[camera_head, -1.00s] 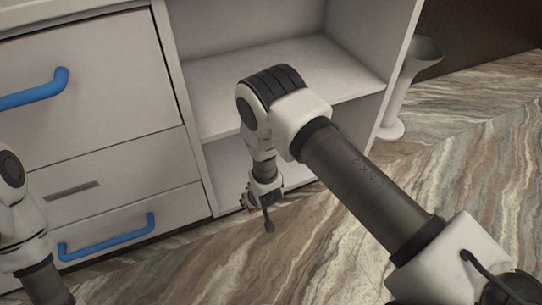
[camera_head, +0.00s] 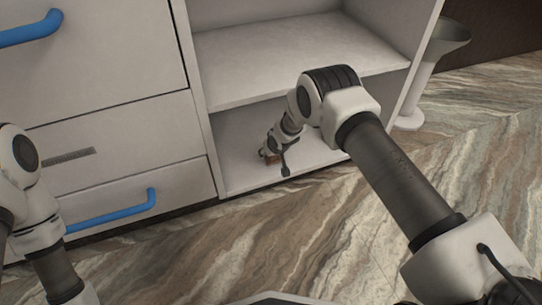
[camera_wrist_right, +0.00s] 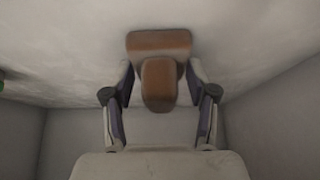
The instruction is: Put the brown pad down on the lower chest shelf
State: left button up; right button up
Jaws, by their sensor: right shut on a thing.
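The brown pad (camera_wrist_right: 158,42) shows in the right wrist view as a flat brown plate with a brown block-shaped handle (camera_wrist_right: 158,82). My right gripper (camera_wrist_right: 160,88) is shut on the handle, between its two fingers. In the head view my right gripper (camera_head: 271,155) is inside the lower opening of the white chest, just above or at the lower shelf (camera_head: 240,165). A bit of brown shows at its tip there. I cannot tell whether the pad touches the shelf. Of my left arm only links show at the left edge; its gripper is out of view.
The upper shelf (camera_head: 300,52) lies over my right gripper. Drawers with blue handles (camera_head: 110,212) are left of the opening. A white pedestal stool (camera_head: 425,75) stands right of the chest. Much of the lower shelf is bare.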

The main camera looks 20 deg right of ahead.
jog(key=shift+r, duration=0.1)
jog(key=shift+c, duration=0.6)
jog(key=shift+f, duration=0.25)
jog(key=o, duration=1.2)
jog(key=shift+r, duration=0.1)
jog(key=shift+r+p, duration=0.4)
jog(key=p+v, duration=0.6)
jog(key=v, duration=0.6)
jog(key=s+d+f+g, duration=0.15)
jog(key=s+f, duration=0.25)
jog(key=s, duration=0.7)
jog(key=s+f+g, duration=0.2)
jog(key=s+f, duration=0.2)
jog(key=s, duration=0.7)
jog(key=s+r, duration=0.1)
jog(key=s, duration=0.4)
jog(key=s+r+g, duration=0.1)
jog(key=s, duration=0.5)
jog(key=s+g, duration=0.1)
jog(key=s, duration=0.5)
jog(key=shift+s+r+m+g, duration=0.25)
jog(key=shift+r+m, duration=0.15)
